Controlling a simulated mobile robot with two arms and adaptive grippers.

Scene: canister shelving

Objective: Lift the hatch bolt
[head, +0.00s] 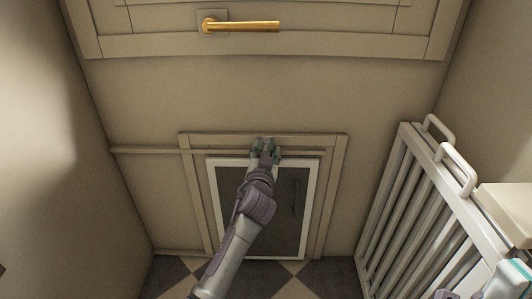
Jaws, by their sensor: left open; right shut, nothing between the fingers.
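The hatch (292,205) is a dark panel in a white frame (212,190), set low in the beige door. A long, thin beige bar, which looks like the hatch bolt (150,150), runs level across the top of the hatch and on past its left side. My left gripper (265,145) is open, with its teal fingertips at the bar just above the hatch's top edge. Whether the fingers touch the bar or are around it cannot be told. My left arm covers part of the hatch. My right gripper (515,273) is shut and empty at the lower right corner, partly cut off.
A brass door handle (242,26) sits higher on the door. A pale slatted gate (405,205) with white loop handles leans along the right side, with a cream block (507,208) beside it. Checkered floor (170,275) shows below.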

